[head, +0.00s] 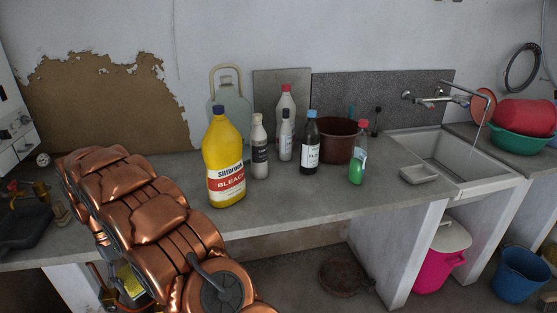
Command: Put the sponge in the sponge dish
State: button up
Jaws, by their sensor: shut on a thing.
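A small shallow grey dish (418,174), which looks like the sponge dish, sits on the counter just left of the sink. It looks empty. I cannot make out a sponge anywhere in this view. My copper-coloured arm fills the lower left and reaches over the left part of the counter.
The grey counter (300,213) holds a yellow bleach bottle (223,160), several other bottles, a brown pot (338,141) and a green-bottomed bottle (358,155) left of the dish. The sink (450,155) lies right of it. The counter's front strip is clear.

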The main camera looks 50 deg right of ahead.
aim_at(418, 176)
jog(key=u, duration=1.2)
jog(key=k, duration=1.55)
jog(key=z, duration=2.5)
jog(key=i, duration=0.45)
jog(key=u, duration=0.05)
